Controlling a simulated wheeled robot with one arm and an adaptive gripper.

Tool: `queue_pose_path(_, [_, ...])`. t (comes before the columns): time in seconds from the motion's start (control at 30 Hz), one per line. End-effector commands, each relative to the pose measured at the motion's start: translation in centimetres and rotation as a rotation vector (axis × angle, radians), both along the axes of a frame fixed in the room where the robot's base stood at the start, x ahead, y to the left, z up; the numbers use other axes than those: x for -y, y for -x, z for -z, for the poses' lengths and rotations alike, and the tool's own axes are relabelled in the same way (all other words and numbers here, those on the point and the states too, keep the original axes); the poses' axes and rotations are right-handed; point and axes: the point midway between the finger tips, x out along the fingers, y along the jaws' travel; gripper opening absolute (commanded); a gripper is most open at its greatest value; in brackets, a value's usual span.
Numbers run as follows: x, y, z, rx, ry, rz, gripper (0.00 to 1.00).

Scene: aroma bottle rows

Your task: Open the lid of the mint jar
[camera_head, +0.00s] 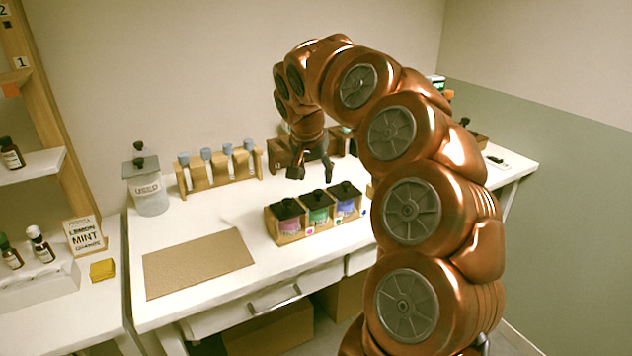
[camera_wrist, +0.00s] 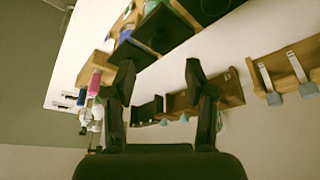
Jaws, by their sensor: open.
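A wooden holder (camera_head: 284,238) on the white table carries three jars with black lids in a row: a pink-label jar (camera_head: 290,225), a green-label jar (camera_head: 317,214) and a blue-label jar (camera_head: 345,206). All three lids are on. I cannot read the labels, so which jar is mint is unclear; green may be it. My gripper (camera_head: 312,174) is open and empty, above and behind the jars, apart from them. In the wrist view my gripper (camera_wrist: 158,72) shows two spread dark fingers, with a black lid (camera_wrist: 163,28) beyond them near the top edge.
A wooden rack of tubes (camera_head: 222,172) and a clear jar (camera_head: 150,196) stand at the back left. A brown mat (camera_head: 198,262) lies at the front left. Dark-fronted wooden boxes (camera_head: 279,153) stand behind my gripper. A side shelf holds small bottles (camera_head: 40,245).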

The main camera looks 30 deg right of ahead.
Motion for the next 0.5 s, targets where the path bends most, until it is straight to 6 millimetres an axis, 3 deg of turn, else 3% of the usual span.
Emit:
queue_pose_path(0.2, [-0.8, 0.6, -1.7, -0.003, -0.003, -0.009, 0.56])
queue_pose_path(0.5, [-3.7, 2.1, -1.9, -0.037, -0.008, -0.117, 0.56])
